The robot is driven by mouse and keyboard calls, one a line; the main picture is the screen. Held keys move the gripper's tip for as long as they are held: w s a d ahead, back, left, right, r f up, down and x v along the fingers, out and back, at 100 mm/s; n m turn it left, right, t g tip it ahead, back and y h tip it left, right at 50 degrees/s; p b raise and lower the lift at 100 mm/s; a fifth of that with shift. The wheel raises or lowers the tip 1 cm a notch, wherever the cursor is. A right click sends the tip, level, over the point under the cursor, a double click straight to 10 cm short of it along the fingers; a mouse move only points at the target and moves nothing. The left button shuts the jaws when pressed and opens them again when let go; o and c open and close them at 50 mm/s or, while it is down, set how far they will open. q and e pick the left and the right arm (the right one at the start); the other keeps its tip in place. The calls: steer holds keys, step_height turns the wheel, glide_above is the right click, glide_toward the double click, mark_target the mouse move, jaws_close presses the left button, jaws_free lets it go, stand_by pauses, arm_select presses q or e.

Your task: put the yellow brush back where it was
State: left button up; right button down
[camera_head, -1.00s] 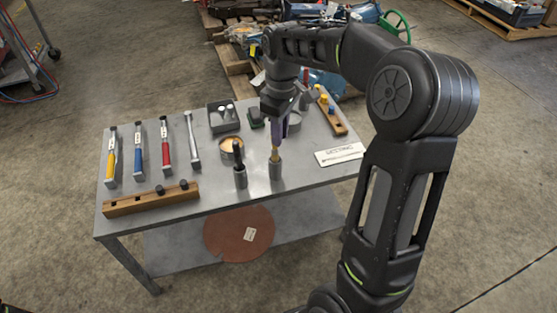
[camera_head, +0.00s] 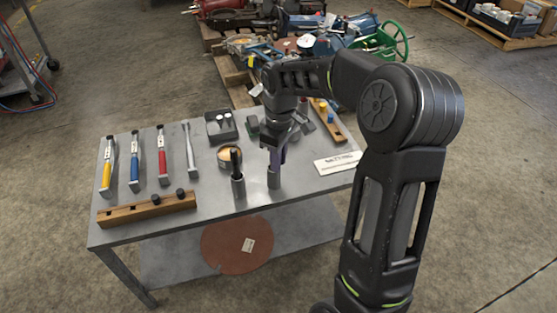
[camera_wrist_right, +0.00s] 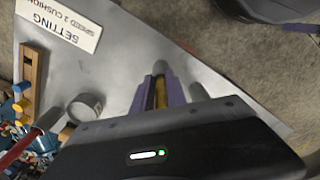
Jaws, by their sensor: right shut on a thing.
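My right gripper (camera_head: 277,158) points down at the right-hand metal cup (camera_head: 273,180) near the table's front edge. Its purple fingers are shut on the yellow brush (camera_wrist_right: 161,93), which shows between them in the right wrist view. In the head view the fingers hide the brush, and the fingertips are close to the cup's rim. I cannot tell how deep the brush sits in the cup. My left gripper is in neither view.
A second metal cup (camera_head: 238,186) with a black-handled tool stands just left. Bare tabletop lies around the cups.

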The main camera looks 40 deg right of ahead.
steer(key=shift+f, duration=0.1)
steer(key=c, duration=1.8)
jaws_free()
steer(key=o, duration=0.5)
steer(key=shift+c, duration=0.2)
step_height(320, 180, up, 12)
steer(key=p, duration=0.3)
steer(key=shift+p, duration=0.3)
steer(key=shift+s+d, duration=0.1)
